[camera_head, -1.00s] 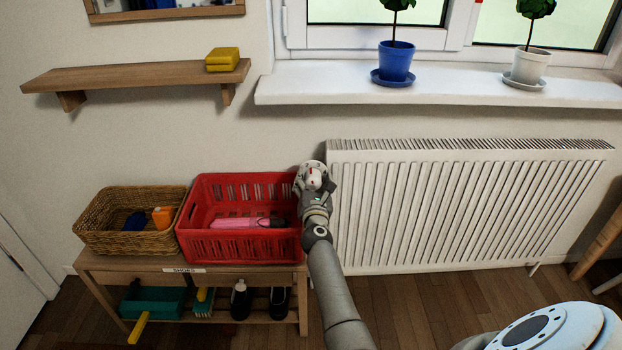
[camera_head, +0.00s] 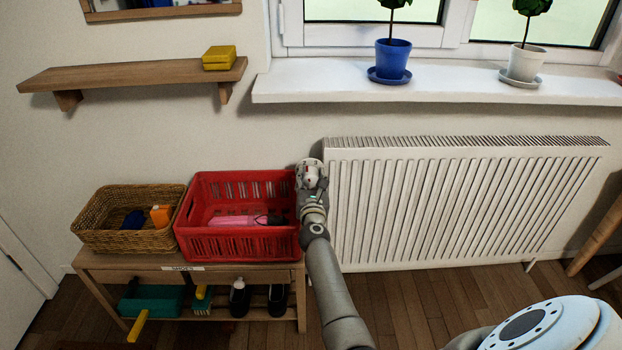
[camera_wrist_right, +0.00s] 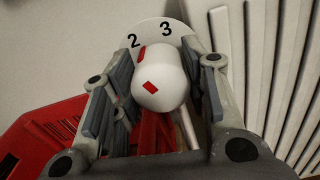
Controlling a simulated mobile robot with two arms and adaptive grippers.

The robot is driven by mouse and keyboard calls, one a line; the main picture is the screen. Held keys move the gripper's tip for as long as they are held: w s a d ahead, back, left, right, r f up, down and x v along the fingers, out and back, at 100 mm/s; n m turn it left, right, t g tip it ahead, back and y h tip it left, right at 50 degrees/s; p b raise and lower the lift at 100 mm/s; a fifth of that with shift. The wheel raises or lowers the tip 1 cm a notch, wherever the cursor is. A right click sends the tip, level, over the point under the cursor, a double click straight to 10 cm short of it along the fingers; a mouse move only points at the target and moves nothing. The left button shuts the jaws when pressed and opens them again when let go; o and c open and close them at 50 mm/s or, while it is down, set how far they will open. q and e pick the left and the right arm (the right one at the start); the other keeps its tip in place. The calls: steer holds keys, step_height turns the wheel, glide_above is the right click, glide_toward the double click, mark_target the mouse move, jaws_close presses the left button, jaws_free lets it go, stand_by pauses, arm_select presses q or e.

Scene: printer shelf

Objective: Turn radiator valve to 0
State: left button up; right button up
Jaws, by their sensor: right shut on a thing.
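The white radiator valve (camera_wrist_right: 160,80) fills the middle of the right wrist view. Its rounded knob has a red mark on its front and another red mark near its base, next to the 2. Behind it is a pale dial plate (camera_wrist_right: 180,38) showing 2 and 3; other numbers are hidden. My right gripper (camera_wrist_right: 166,66) is shut on the knob, one finger on each side. In the head view my right gripper (camera_head: 311,183) is at the left end of the white radiator (camera_head: 450,205), and mostly covers the valve. My left gripper is out of view.
A red crate (camera_head: 240,245) with a pink item stands on a wooden bench (camera_head: 130,265), close left of my right gripper. A wicker basket (camera_head: 100,235) is farther left. The windowsill (camera_head: 440,90) with potted plants juts out above the radiator.

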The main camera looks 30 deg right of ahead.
steer(key=n+p, duration=0.1)
steer(key=n, duration=0.2)
steer(key=shift+r+n, duration=0.1)
steer(key=shift+n, duration=0.2)
steer(key=n+p, duration=0.2)
steer(key=n, duration=0.6)
steer(key=shift+w+a, duration=0.1)
steer(key=shift+a, duration=0.05)
steer(key=n+p, duration=0.3)
steer(key=n, duration=0.5)
steer(key=shift+n, duration=0.4)
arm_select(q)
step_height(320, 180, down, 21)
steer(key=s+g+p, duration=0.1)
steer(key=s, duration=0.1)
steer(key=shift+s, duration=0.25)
arm_select(e)
steer(key=shift+f+n, duration=0.3)
steer(key=shift+n, duration=0.8)
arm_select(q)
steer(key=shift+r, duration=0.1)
arm_select(e)
steer(key=o, duration=1)
steer(key=shift+a, duration=0.1)
steer(key=shift+o, duration=0.2)
